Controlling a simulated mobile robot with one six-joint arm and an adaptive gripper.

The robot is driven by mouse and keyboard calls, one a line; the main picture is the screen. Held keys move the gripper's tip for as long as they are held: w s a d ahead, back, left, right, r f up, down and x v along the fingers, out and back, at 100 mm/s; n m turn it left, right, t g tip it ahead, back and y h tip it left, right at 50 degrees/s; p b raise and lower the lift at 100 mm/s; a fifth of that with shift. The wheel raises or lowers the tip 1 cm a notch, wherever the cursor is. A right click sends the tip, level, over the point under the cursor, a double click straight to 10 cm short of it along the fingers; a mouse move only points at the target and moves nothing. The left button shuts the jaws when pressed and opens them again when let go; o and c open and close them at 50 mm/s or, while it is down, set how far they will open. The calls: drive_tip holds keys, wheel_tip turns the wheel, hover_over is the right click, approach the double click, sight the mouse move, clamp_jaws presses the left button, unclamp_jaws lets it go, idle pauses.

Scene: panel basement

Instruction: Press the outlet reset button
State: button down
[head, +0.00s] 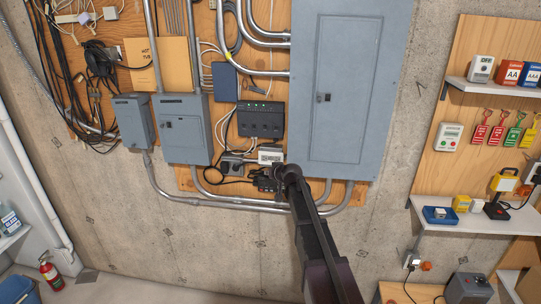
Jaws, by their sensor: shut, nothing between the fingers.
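My gripper (264,181) is at the end of my dark arm, low in the middle of the head view, in front of the lower edge of the wooden backboard. It is small and dark here, and its fingers are shut with nothing between them. A small pale outlet (411,261) with a dark plug is on the concrete wall at the lower right, below the shelf and well apart from my gripper. An orange item sits beside it. Its reset button is too small to make out. A labelled pale box (271,154) is just above my gripper.
A large grey electrical panel (352,90) and smaller grey boxes (184,129) hang on the backboard, with conduits below. Right are shelves (470,218) with lock tags, a yellow work light (504,181) and small boxes. A fire extinguisher (51,274) stands at the lower left.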

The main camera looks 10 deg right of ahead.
sight(270, 160)
drive_tip(key=shift+w, duration=0.2)
idle(0.3)
drive_tip(key=shift+w+d, duration=0.45)
drive_tip(key=shift+w, duration=0.85)
drive_tip(key=shift+w+d, duration=0.4)
drive_tip(key=shift+w, duration=0.95)
drive_tip(key=shift+w+d, duration=0.45)
drive_tip(key=shift+w, duration=0.85)
drive_tip(key=shift+w+d+r, duration=0.1)
drive_tip(key=shift+w+d, duration=0.25)
drive_tip(key=shift+w, duration=0.5)
drive_tip(key=shift+s, duration=0.7)
drive_tip(key=shift+s+a, duration=0.1)
drive_tip(key=shift+a, duration=0.05)
drive_tip(key=shift+s+a, duration=0.25)
drive_tip(key=shift+s, duration=0.55)
drive_tip(key=shift+s+a, duration=0.3)
drive_tip(key=shift+s, duration=0.5)
drive_tip(key=shift+s+a, duration=0.25)
drive_tip(key=shift+s, duration=0.55)
